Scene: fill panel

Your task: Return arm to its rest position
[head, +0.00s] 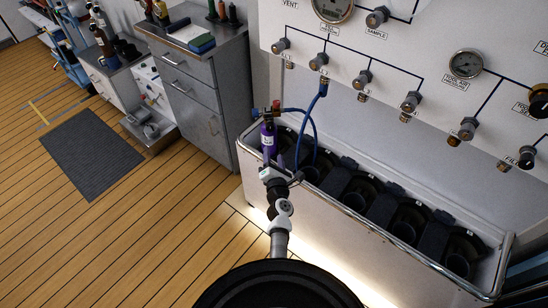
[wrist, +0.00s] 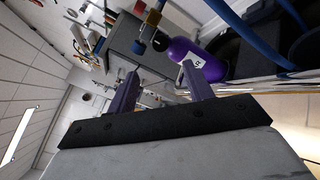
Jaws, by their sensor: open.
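A purple bottle (head: 268,138) with a white label stands at the left end of the white trough. Blue and brass fittings sit at its top, and a blue hose (head: 314,135) runs from there toward a panel valve. My gripper (head: 279,162) is close to the bottle at the near side, with my arm reaching out from the bottom of the head view. In the wrist view my gripper (wrist: 160,70) has its two fingers spread apart. The purple bottle (wrist: 198,62) is beyond the fingertips, near the right finger. I cannot tell whether they touch.
The trough (head: 400,242) has several dark empty holders to the right. A white panel (head: 400,70) with gauges and valves stands above it. Grey drawer cabinets (head: 195,85) are to the left. A dark mat (head: 92,152) lies on the open wooden floor.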

